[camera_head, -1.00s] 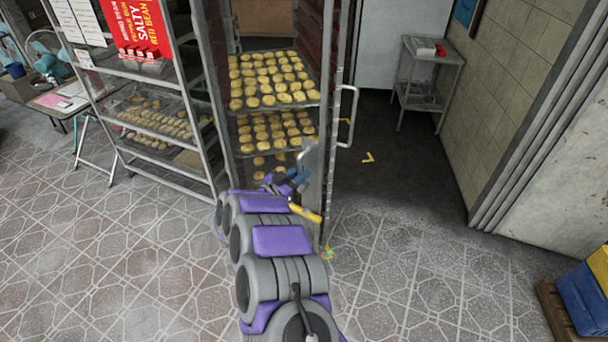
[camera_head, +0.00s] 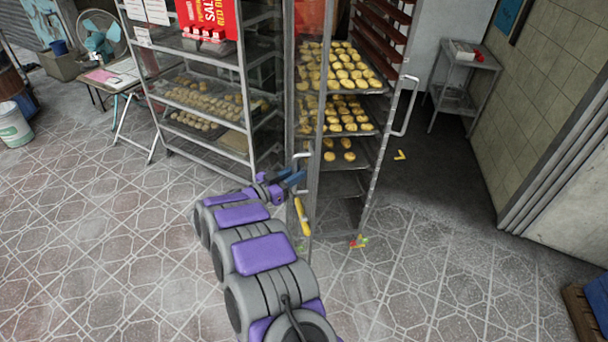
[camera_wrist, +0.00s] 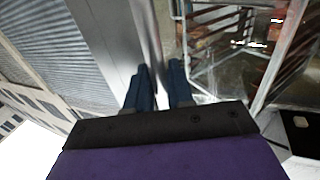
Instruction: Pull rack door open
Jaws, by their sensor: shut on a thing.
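The rack (camera_head: 385,130) stands upright and holds several trays of yellow buns (camera_head: 350,68). Its door (camera_head: 307,120) is a narrow clear panel with a metal frame, standing partly open across the rack's left side. My gripper (camera_head: 295,178) is at the metal door handle (camera_head: 301,157) on the door's front edge. In the wrist view, the two blue fingers (camera_wrist: 162,88) are on either side of the metal handle bar (camera_wrist: 152,45), shut on it. The exact finger contact is hard to see in the head view.
A second metal rack (camera_head: 200,100) with bun trays stands close on the left. A small metal stand (camera_head: 465,85) is at the back right near the tiled wall (camera_head: 530,110). The tiled floor (camera_head: 120,250) in front and to the left is clear.

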